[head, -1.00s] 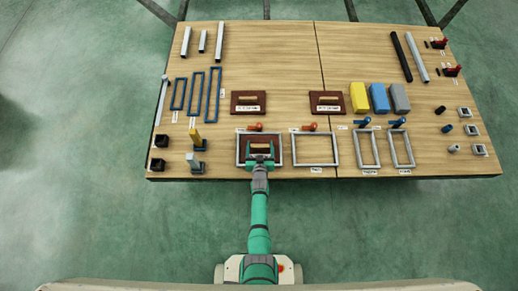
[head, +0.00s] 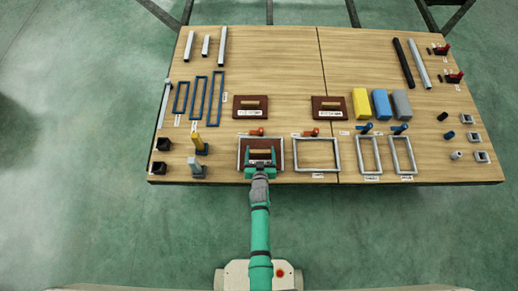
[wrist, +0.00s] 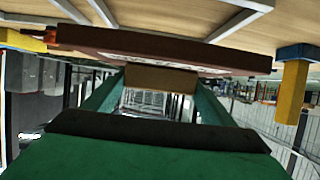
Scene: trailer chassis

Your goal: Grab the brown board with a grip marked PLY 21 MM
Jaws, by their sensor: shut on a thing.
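A brown board (head: 262,144) with a light wooden grip is at my gripper (head: 260,164), over the grey frame at the table's front edge. In the wrist view the brown board (wrist: 120,41) spans the top, and its wooden grip (wrist: 160,78) sits between the green fingers. My gripper is shut on that grip. A pale label on this board shows edge-on and cannot be read. Two more brown boards with grips and white labels lie behind, one at left (head: 238,105) and one at right (head: 316,106). Their labels are too small to read for certain.
The grey frame (head: 240,155) surrounds the held board in the head view. Another grey frame (head: 338,155) and an orange-handled tool (head: 257,132) are close by. Yellow (head: 360,103), blue and grey blocks stand at right. The table's middle rear is clear.

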